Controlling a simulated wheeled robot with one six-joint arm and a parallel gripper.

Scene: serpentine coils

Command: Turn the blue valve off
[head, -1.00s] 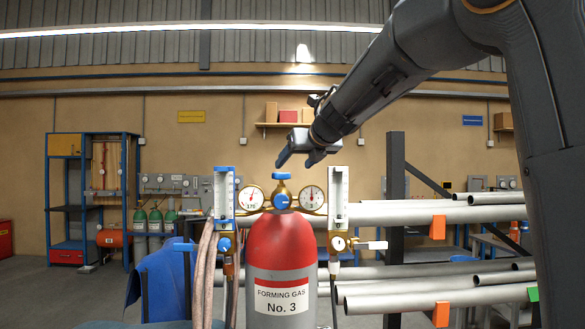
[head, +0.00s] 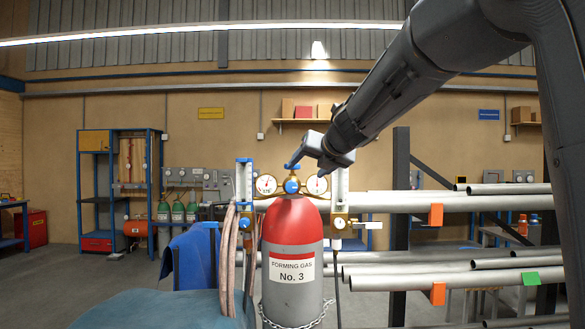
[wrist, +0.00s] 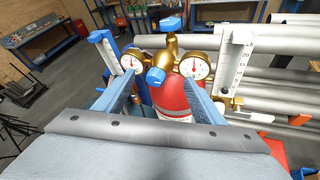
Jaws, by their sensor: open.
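A red and grey cylinder labelled "FORMING GAS No. 3" (head: 291,245) stands upright with a brass regulator and two round gauges on top. Its blue top handle (wrist: 171,24) and round blue front knob (wrist: 155,76) show clearly in the wrist view; the front knob also shows in the head view (head: 291,186). A blue valve handle (head: 210,225) projects left of the left flowmeter, low down. My gripper (wrist: 160,92) is open and empty. In the wrist view its fingers frame the front knob and red shoulder, apparently without contact.
A left flowmeter with a blue frame (head: 244,185) and a right, pale one (head: 340,190) flank the cylinder. The right one has a white handle (head: 373,225). Hoses (head: 228,255) hang at left; metal pipes (head: 440,205) lie racked at right.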

